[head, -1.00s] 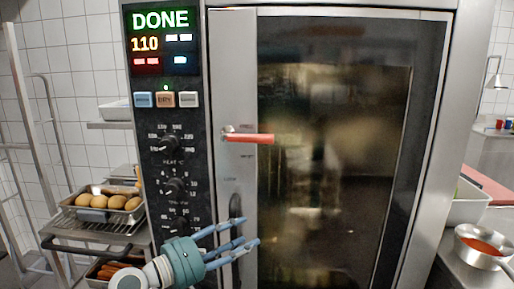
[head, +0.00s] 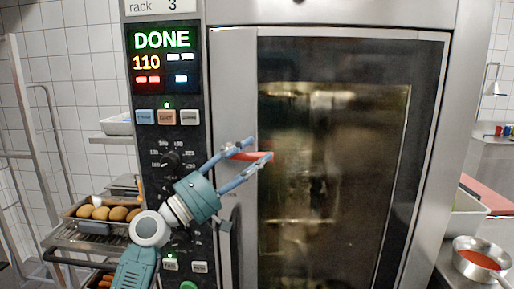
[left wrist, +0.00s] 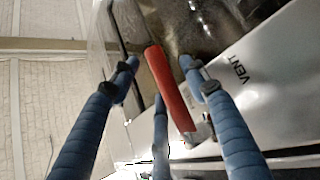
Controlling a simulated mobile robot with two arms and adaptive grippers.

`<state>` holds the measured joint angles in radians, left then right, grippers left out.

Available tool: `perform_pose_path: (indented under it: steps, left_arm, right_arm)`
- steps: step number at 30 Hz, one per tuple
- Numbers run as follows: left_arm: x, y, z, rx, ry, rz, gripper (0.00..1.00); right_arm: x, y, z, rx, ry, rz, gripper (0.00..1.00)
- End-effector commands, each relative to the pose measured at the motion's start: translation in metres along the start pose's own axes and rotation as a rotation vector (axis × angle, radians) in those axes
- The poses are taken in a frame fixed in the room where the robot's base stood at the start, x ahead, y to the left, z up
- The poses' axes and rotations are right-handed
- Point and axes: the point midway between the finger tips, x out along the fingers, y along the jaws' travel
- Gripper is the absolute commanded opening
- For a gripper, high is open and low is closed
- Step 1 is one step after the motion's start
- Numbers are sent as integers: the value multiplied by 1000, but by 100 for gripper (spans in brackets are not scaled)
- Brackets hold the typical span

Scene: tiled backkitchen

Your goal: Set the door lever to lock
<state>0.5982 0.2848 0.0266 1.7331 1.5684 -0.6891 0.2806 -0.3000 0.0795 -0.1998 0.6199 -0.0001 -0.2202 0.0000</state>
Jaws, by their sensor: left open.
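The door lever (head: 243,156) is a short red handle on the left edge of the oven door (head: 330,190). It lies about level, its free end to the right, partly hidden by my fingers. My left gripper (head: 259,149) is open, its blue fingers reaching up and right to the lever. In the left wrist view the lever (left wrist: 170,90) lies between the spread fingers (left wrist: 160,65), which do not close on it. The word VENT shows on the panel beside it; I cannot make out a lock mark. My right gripper is not in view.
A control panel (head: 163,70) reading DONE and 110 stands left of the door. Left of it is a tray of round brown items (head: 108,212) on a rack. At right a pan with red contents (head: 480,260) and a white container (head: 465,215) stand on a counter.

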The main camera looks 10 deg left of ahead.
Motion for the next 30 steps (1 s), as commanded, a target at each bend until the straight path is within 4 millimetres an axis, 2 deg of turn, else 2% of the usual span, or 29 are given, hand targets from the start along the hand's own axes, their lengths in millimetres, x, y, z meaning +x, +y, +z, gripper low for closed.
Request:
perform_pose_path:
  steps: [4, 13, 14, 18, 21, 30]
  left_arm:
    - [13, 1, 0, -1, 0, 0, 45]
    - [15, 0, 1, 0, 0, 0, 45]
    - [15, 0, 1, 0, 0, 0, 43]
    - [14, 0, 1, 0, 0, 0, 15]
    - [14, 0, 1, 1, 0, -1, 0]
    - [14, -1, 1, 11, -9, -10, 0]
  right_arm:
    - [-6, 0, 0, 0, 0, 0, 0]
    - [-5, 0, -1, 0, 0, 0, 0]
    - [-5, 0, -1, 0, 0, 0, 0]
    - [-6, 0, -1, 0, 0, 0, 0]
    - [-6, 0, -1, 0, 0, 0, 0]
    - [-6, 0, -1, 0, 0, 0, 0]
